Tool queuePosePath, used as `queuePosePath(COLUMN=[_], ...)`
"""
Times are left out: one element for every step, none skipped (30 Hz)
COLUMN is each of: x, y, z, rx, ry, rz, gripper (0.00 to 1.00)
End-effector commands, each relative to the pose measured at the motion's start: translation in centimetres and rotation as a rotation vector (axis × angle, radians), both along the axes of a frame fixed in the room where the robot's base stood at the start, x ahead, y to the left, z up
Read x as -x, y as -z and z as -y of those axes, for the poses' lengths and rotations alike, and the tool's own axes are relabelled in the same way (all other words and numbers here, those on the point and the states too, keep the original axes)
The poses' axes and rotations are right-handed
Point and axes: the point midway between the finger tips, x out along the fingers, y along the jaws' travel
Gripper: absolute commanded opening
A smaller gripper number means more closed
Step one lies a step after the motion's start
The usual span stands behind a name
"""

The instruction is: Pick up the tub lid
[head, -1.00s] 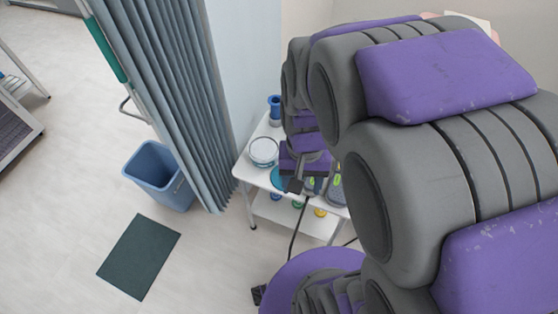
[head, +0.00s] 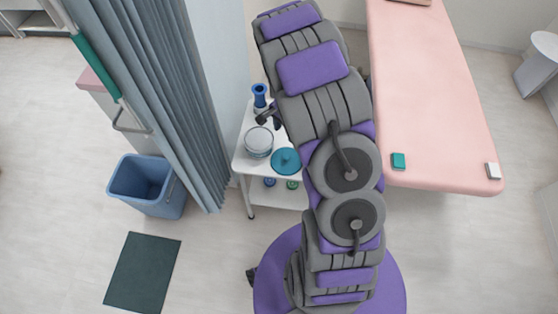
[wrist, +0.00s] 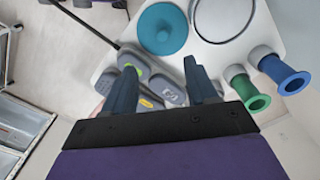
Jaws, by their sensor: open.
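The tub lid is a teal disc with a small knob. It lies flat on the white trolley in the head view (head: 286,162), just right of the tub, and near the top of the wrist view (wrist: 163,27). The round, pale tub (head: 259,142) stands beside it and also shows in the wrist view (wrist: 224,20). My gripper (wrist: 158,72) is open and empty, with its two fingers apart. The lid appears beyond the fingertips, not between them. In the head view my arm covers the trolley's right part, and a dark part of the gripper shows behind the tub.
Several grey rounded objects (wrist: 170,88) lie near the fingers on the trolley (head: 242,160). A curtain (head: 180,100) and blue bin (head: 147,185) are left; a pink bed (head: 430,100) is right.

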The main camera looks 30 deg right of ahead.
Motion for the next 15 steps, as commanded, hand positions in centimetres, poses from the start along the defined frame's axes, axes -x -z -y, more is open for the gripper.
queuePosePath(x=[-0.2,-0.3,-0.3,-0.4,-0.5,-0.5,-0.5,-0.5,-0.6,-0.6,-0.6,-0.5,-0.5,-0.5,-0.5], y=[0.7,1.0,1.3,1.5,1.7,1.9,2.1,2.4,2.7,3.1,3.5,4.1,4.6,5.2,6.0], z=[0.5,0.8,1.1,1.2,1.3,1.4,1.4,1.4,1.3,1.1,1.0,0.8,0.6,0.5,0.4], rx=[-0.003,-0.003,-0.005,-0.006,-0.006,-0.007,-0.007,-0.006,-0.005,-0.004,-0.003,-0.001,-0.001,0.000,0.001], ry=[0.019,0.027,0.035,0.040,0.043,0.045,0.045,0.045,0.045,0.044,0.044,0.044,0.043,0.043,0.042], rz=[0.000,0.001,0.003,0.003,0.004,0.005,0.005,0.007,0.006,0.006,0.006,0.004,0.003,0.002,0.002], gripper=[0.57,0.57,0.57,0.57,0.57,0.57,0.57,0.57,0.57,0.57,0.57,0.57,0.57,0.57,0.57])
